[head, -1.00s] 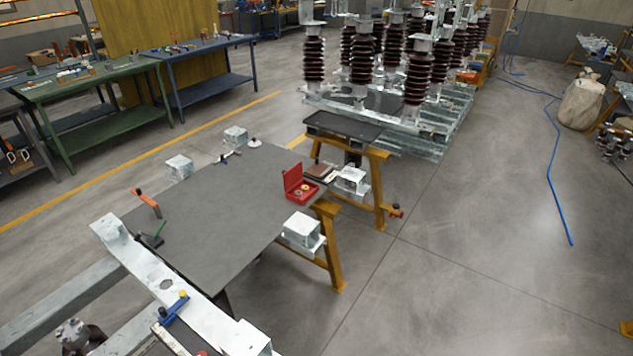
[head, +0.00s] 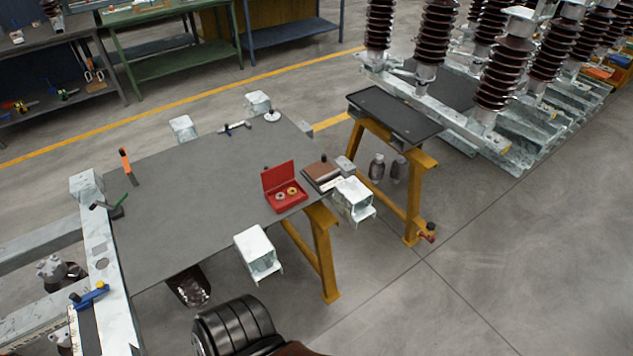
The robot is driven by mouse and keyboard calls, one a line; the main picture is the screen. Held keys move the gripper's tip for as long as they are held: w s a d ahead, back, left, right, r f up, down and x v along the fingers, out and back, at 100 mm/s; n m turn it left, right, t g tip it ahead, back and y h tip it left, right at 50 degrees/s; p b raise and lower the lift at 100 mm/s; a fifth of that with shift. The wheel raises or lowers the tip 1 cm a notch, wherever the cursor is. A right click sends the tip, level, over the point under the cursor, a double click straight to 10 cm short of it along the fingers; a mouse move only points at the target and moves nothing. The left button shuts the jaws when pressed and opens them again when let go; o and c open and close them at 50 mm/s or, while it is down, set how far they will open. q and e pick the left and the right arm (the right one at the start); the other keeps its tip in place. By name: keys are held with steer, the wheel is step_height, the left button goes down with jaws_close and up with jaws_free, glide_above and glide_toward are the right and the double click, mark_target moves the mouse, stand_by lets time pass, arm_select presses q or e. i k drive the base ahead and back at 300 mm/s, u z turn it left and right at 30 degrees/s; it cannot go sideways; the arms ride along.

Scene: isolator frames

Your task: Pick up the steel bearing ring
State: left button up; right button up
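An open red case (head: 284,187) sits on the grey tabletop (head: 195,205) near its right edge, with its lid raised at the back. Two small rings lie in it: a greyish one (head: 280,196), which looks like the steel bearing ring, and a golden one (head: 292,190) to its right. They are too small to make out in detail. Neither of my grippers can be made out in view. Nothing holds the rings.
A brown notebook (head: 321,172) lies right of the case. Pale metal blocks (head: 258,252) stand around the table's edges. An orange-handled tool (head: 125,165) lies at the left. A black tray (head: 396,115) rests on a yellow trestle behind. The table's middle is clear.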

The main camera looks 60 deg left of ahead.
mark_target(280, 196)
steer(key=u, duration=0.1)
steer(key=i, duration=1)
steer(key=u, duration=3.5)
